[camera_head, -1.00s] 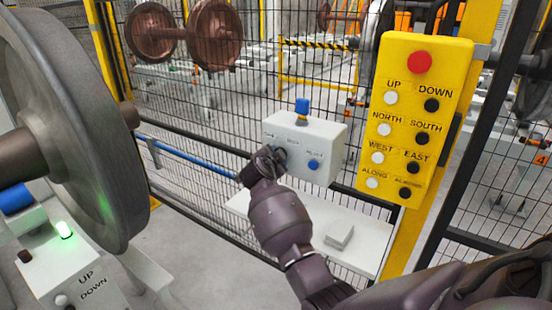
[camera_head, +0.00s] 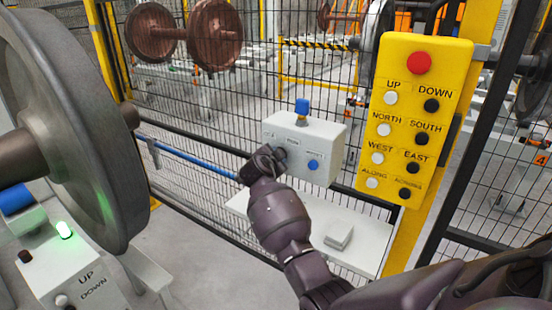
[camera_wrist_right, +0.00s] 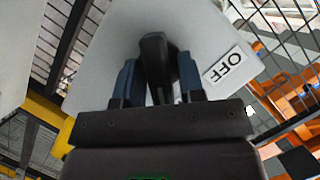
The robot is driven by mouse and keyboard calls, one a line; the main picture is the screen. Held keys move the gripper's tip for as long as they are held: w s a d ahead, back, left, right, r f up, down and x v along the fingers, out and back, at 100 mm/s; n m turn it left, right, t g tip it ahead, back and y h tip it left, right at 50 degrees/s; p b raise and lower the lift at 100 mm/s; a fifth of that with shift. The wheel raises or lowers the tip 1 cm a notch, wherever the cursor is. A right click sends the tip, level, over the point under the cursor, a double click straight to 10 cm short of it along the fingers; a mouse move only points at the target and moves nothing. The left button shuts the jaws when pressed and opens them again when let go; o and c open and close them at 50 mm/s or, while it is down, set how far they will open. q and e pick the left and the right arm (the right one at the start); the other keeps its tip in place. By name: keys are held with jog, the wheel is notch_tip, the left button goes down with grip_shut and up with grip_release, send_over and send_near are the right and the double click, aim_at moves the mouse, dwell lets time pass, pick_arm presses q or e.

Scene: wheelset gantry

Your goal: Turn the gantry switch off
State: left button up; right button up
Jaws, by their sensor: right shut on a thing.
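The grey-white gantry switch box (camera_head: 325,140) hangs at the mesh fence, with a blue lamp (camera_head: 302,106) on top and a blue button (camera_head: 313,165) on its front. My right gripper (camera_head: 268,158) is at the left part of the box front and covers the switch there. In the right wrist view, the dark switch knob (camera_wrist_right: 154,62) stands between the two blue fingers of my right gripper (camera_wrist_right: 157,80), which is shut on it. An OFF label (camera_wrist_right: 229,66) is on the box face to the right of the knob. My left gripper is not in view.
A yellow button panel (camera_head: 420,120) with a red button stands right of the box. A white shelf (camera_head: 300,233) with a small grey block (camera_head: 338,236) is below. A large wheel (camera_head: 75,130) and a control box with a lit green lamp (camera_head: 64,230) are at the left.

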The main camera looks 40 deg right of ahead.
jog(key=n+g, duration=0.1)
jog(key=n, duration=0.1)
jog(key=shift+n+g, duration=0.3)
jog(key=shift+g, duration=0.1)
jog(key=n+g, duration=0.2)
jog(key=n, duration=0.1)
jog(key=shift+w+a+h, duration=0.1)
jog(key=shift+w+h, duration=0.05)
jog(key=shift+h, duration=0.25)
jog(key=n+g+h, duration=0.1)
jog(key=n+g, duration=0.1)
jog(key=n, duration=0.1)
jog(key=shift+w, duration=0.1)
jog(key=shift+n+g+h, duration=0.7)
jog(key=shift+n+g, duration=0.1)
jog(key=shift+n, duration=0.7)
jog(key=o, duration=0.7)
jog(key=shift+c, duration=0.2)
jog(key=shift+a, duration=0.15)
